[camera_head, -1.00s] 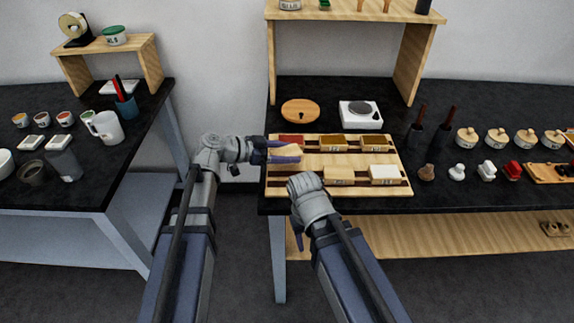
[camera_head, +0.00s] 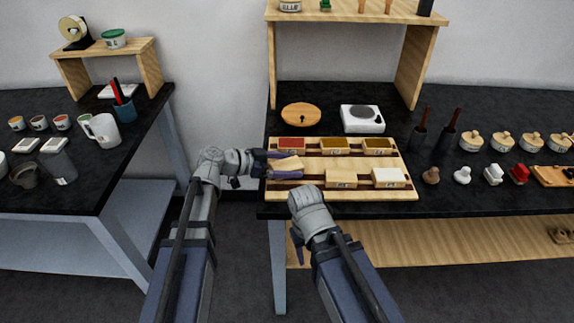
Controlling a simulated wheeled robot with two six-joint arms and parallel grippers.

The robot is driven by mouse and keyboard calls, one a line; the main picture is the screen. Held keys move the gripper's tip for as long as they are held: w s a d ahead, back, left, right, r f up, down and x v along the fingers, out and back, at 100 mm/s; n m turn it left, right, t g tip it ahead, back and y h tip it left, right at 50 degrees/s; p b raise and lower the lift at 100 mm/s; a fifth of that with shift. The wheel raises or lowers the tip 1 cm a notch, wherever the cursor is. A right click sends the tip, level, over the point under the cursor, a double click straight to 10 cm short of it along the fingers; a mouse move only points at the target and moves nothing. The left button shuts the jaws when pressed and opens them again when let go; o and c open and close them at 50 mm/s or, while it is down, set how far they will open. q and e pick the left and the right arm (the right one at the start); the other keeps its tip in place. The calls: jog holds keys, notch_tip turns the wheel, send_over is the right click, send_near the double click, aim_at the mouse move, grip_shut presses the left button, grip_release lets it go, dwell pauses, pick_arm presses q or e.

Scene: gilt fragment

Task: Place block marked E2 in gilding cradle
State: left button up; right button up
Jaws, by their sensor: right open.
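A wooden rack (camera_head: 320,163) on the right bench holds small blocks: a red-topped block (camera_head: 291,145) and two ochre-topped blocks (camera_head: 335,146) (camera_head: 378,146) at the back, a tan block (camera_head: 341,178) and a white-topped block (camera_head: 389,177) at the front. Their markings are too small to read. I cannot tell whether this rack is the gilding cradle. My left gripper (camera_head: 286,165) is over the rack's left end, with a pale tan block (camera_head: 289,163) between its fingers, apparently gripped and slightly tilted. My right gripper (camera_head: 297,243) is low before the bench edge, mostly hidden by its wrist.
Behind the rack are a round wooden lid (camera_head: 301,115) and a white hotplate (camera_head: 362,118), under a wooden shelf (camera_head: 350,13). Brushes (camera_head: 447,133), lidded jars (camera_head: 503,141) and small stamps (camera_head: 463,176) stand to the right. The left bench (camera_head: 100,185) holds a white mug (camera_head: 104,130) and cups.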

pick_arm(q)
jog(key=shift+o, duration=0.4)
jog(key=shift+r, duration=0.1)
jog(key=shift+a+r+p, duration=0.15)
jog(key=shift+r+p, duration=0.1)
jog(key=shift+p, duration=0.1)
jog(key=p+v, duration=0.4)
jog(key=v, duration=0.6)
jog(key=shift+a+r, duration=0.15)
jog(key=shift+a, duration=0.05)
jog(key=shift+s+a+r, duration=0.1)
jog(key=shift+s+a, duration=0.2)
jog(key=shift+a, duration=0.2)
